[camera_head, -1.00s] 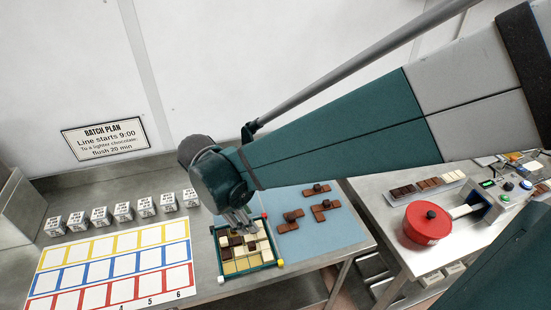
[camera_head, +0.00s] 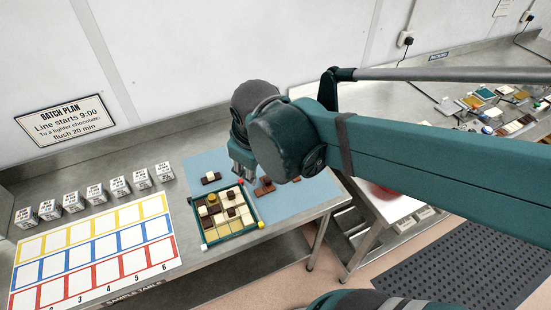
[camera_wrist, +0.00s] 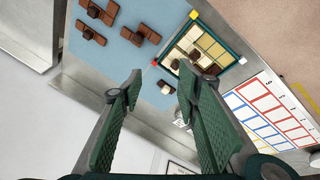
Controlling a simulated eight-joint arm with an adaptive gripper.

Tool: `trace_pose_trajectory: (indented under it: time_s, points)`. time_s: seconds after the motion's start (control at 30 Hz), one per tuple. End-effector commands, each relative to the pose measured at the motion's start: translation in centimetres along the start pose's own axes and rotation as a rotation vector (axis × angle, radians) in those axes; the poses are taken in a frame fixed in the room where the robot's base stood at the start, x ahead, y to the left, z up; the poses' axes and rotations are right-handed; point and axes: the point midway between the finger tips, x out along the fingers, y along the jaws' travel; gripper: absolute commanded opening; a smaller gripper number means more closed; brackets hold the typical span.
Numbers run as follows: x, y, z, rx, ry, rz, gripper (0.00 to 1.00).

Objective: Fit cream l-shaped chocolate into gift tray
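The gift tray (camera_head: 259,213) has a dark green rim and lies on the blue mat. It holds cream and dark brown pieces, some with knobs, and bare yellowish cells along its near side. The tray also shows in the wrist view (camera_wrist: 238,52). A small piece with a pale top (camera_head: 210,178) lies outside it, behind the tray; it appears cream in the wrist view (camera_wrist: 165,88). I cannot tell its shape or which piece is the cream L. My gripper (camera_wrist: 160,72) is open and empty, above the mat behind the tray; its fingertips are unclear in the head view (camera_head: 243,172).
Several brown pieces (camera_wrist: 97,12) lie on the blue mat (camera_head: 290,205) beside the tray, partly hidden by my arm in the head view. A grid sheet (camera_head: 95,250) and a row of small white cubes (camera_head: 95,194) are left of the tray.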

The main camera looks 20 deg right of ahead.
Motion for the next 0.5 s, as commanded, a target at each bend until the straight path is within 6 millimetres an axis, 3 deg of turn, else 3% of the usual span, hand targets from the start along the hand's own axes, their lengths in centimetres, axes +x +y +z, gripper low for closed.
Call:
trace_pose_trajectory:
  time_s: [0.5]
  points:
    - [-3.5, 2.3, 3.8, 0.444, 0.195, 0.029, 0.33]
